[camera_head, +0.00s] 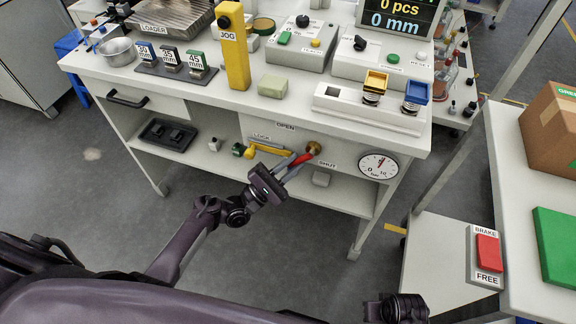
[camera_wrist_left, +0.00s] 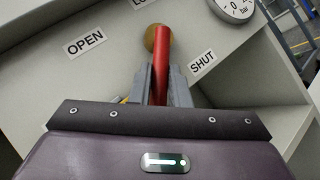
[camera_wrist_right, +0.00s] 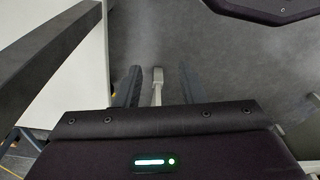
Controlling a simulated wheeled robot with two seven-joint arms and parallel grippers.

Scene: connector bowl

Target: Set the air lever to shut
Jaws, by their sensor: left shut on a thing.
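The air lever is a red handle (camera_head: 302,160) on a round brass pivot (camera_head: 313,148) on the bench's front panel. It points down and left from the pivot, between the OPEN label (camera_head: 286,126) and the SHUT label (camera_head: 328,164). My left gripper (camera_head: 288,167) is shut on the lever. In the left wrist view the red lever (camera_wrist_left: 162,55) runs between both fingers (camera_wrist_left: 160,85), with OPEN (camera_wrist_left: 85,42) to the left and SHUT (camera_wrist_left: 202,62) to the right. My right gripper (camera_wrist_right: 159,85) is open and empty over the floor, away from the bench.
A yellow handle (camera_head: 268,151) by the LOCK label is close left of my left gripper. A pressure gauge (camera_head: 378,165) is right of the lever. The bench's lower shelf (camera_head: 345,195) lies below. A brake switch (camera_head: 487,252) stands on the right side table.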

